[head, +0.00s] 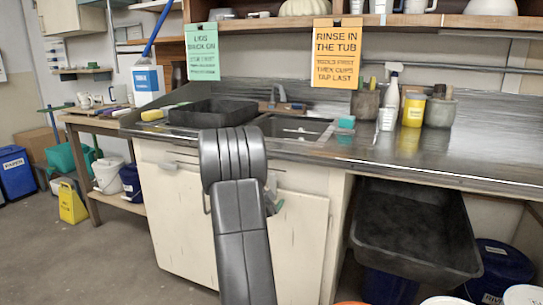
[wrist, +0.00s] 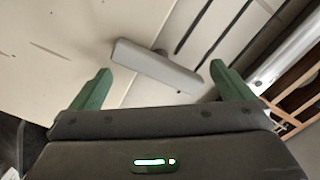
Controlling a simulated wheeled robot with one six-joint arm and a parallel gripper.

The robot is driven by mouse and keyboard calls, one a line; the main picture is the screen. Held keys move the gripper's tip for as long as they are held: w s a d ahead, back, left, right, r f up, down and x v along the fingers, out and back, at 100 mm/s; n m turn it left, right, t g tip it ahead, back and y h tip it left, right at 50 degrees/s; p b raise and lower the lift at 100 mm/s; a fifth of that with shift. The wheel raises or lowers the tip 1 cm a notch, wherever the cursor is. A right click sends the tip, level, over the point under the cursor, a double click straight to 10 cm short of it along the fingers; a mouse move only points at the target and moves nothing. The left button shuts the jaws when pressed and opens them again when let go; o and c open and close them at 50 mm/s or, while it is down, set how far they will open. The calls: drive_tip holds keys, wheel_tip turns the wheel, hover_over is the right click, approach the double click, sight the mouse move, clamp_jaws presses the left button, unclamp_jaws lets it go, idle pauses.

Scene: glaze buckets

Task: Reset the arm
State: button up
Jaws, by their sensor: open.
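My gripper (wrist: 161,72) is open, with its two green fingers spread wide and nothing held between them. In the wrist view it faces a pale cabinet front, and a grey bar handle (wrist: 155,68) shows beyond the gap between the fingers. Whether a finger touches the handle cannot be told. In the head view my dark arm rises in front of the cream sink cabinet (head: 170,210) and hides most of the gripper; only a small greenish bit shows at its right.
The dark counter (head: 420,155) holds a black tray (head: 213,112), a sink (head: 297,128), a yellow jar (head: 413,110) and a spray bottle (head: 390,102). A big black tub (head: 415,235) sits below at right. Floor at front left is clear.

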drive_tip(key=n+p, duration=0.4)
drive_tip(key=p, duration=0.1)
drive_tip(key=n+p, duration=0.1)
drive_tip(key=p, duration=0.1)
drive_tip(key=shift+r+n, duration=0.25)
drive_tip(key=shift+n, duration=0.15)
drive_tip(key=n+p, duration=0.3)
drive_tip(key=p, duration=0.3)
drive_tip(key=shift+a+n, duration=0.1)
drive_tip(key=shift+n, duration=0.3)
drive_tip(key=shift+f+n+p, duration=0.15)
drive_tip(key=shift+n+p, duration=0.45)
drive_tip(key=shift+p, duration=0.55)
